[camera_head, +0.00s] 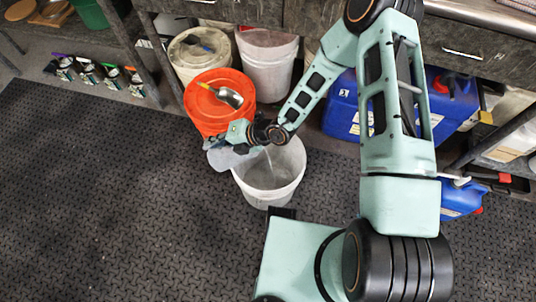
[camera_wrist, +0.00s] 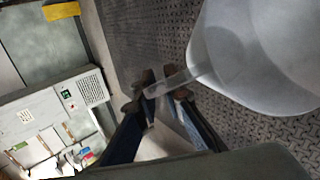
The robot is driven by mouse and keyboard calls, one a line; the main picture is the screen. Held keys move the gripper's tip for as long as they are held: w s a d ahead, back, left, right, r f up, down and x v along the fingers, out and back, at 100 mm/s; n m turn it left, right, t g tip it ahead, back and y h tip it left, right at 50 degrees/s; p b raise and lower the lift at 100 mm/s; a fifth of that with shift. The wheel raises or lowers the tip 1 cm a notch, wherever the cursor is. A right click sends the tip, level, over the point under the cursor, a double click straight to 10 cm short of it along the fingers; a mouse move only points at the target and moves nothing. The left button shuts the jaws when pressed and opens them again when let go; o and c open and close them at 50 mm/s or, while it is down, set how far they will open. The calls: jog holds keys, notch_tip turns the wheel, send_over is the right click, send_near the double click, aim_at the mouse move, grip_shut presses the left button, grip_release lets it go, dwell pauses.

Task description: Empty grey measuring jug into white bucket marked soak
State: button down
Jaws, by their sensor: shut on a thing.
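The grey measuring jug (camera_head: 222,159) is in my gripper (camera_head: 238,138), tilted, at the left rim of an open white bucket (camera_head: 268,192). In the wrist view my gripper (camera_wrist: 163,88) is shut on the jug's handle, and the jug's smooth body (camera_wrist: 262,45) fills the upper right. A thin pale streak shows inside the bucket below my wrist; I cannot tell if it is liquid pouring. My wrist covers part of the bucket's far rim. No soak mark is readable on it, and the jug's inside is hidden.
An orange bucket (camera_head: 207,112) with a metal scoop (camera_head: 230,97) on top stands close behind the jug. Two more whitish buckets (camera_head: 268,68) (camera_head: 190,71) stand behind. Blue canisters (camera_head: 342,108) are at the right. The dark mat (camera_head: 100,200) at left is clear.

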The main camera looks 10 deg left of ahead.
jog(key=shift+w+d+f+y+b, duration=0.3)
jog(key=shift+d+y+b, duration=0.25)
jog(key=shift+b, duration=0.5)
dwell(2.2)
jog(key=shift+w+d+r+m+g+y+b, duration=0.1)
jog(key=shift+w+d+m+g+y+b, duration=0.1)
jog(key=shift+d+y+b, duration=0.35)
jog(key=shift+w+d+r+m+g+y+b, duration=0.1)
jog(key=shift+w+d+g+y+b, duration=0.15)
jog(key=shift+b, duration=0.4)
dwell(2.4)
jog(key=shift+w+d+y+b, duration=0.2)
jog(key=shift+d+y+b, duration=0.25)
jog(key=shift+d+b, duration=0.15)
dwell(0.5)
